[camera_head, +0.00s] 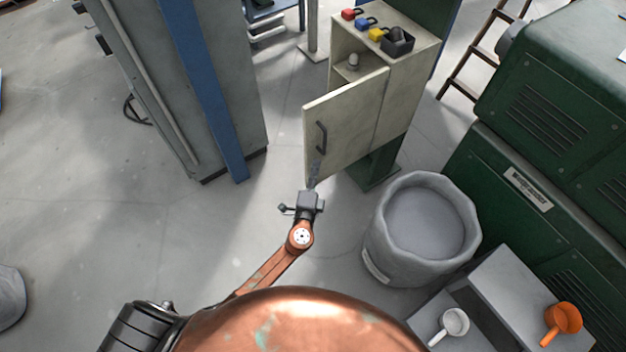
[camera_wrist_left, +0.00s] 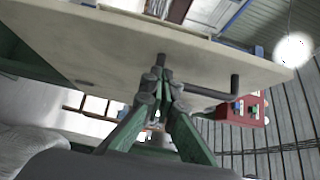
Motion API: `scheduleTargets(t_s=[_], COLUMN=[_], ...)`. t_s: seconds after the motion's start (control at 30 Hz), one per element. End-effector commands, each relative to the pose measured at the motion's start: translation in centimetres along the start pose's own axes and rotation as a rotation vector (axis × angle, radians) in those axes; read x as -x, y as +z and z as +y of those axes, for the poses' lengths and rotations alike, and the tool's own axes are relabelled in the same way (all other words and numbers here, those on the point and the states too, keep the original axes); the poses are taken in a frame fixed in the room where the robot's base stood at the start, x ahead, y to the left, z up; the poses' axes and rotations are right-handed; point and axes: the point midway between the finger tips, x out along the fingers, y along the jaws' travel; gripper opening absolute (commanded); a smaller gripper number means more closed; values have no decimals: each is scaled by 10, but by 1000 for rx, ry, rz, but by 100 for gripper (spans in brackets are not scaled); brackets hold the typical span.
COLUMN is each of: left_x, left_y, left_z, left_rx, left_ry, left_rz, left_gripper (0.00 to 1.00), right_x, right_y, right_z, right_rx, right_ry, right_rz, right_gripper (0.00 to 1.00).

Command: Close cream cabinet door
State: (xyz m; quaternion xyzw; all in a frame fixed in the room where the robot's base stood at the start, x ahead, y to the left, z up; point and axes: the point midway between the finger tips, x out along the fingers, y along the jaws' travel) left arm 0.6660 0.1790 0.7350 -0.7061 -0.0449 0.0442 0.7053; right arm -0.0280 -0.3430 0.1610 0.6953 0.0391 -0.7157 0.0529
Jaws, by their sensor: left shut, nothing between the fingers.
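The cream cabinet (camera_head: 396,107) stands on a green base right of the picture's middle in the head view. Its door (camera_head: 344,122) stands ajar, swung out to the left, with a dark bar handle (camera_head: 321,138) near its free edge. My left gripper (camera_head: 313,178) is shut and empty at the door's lower free corner, below the handle. In the left wrist view, the shut fingertips (camera_wrist_left: 163,78) are close against the door (camera_wrist_left: 110,42), beside the handle (camera_wrist_left: 235,90); I cannot tell whether they touch. My right gripper is not in view.
Padlocks (camera_head: 366,23) and a dark box (camera_head: 397,42) sit on the cabinet top. A grey bin (camera_head: 377,240) stands in front of the cabinet. Green machinery (camera_head: 560,110) fills the right side. A blue-grey column (camera_head: 205,90) stands left; the floor between is free.

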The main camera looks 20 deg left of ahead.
Motion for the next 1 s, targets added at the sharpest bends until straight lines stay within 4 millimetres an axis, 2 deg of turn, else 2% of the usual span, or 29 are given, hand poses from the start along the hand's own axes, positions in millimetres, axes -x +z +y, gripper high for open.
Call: scheduleTargets(t_s=[0.1, 0.3, 0.77, 1.0], left_x=[-12, -23, -25, -33], left_y=[16, 26, 28, 24], left_z=[1, 1, 1, 3], left_rx=[-4, -2, -2, -4], left_ry=[0, 1, 1, 1], left_rz=[-2, 0, 2, 44], left_gripper=[0, 0, 0, 0], right_x=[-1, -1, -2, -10], right_y=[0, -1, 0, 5], right_z=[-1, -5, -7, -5], right_rx=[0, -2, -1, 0], right_ry=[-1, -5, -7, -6], right_rz=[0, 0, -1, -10], right_gripper=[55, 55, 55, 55])
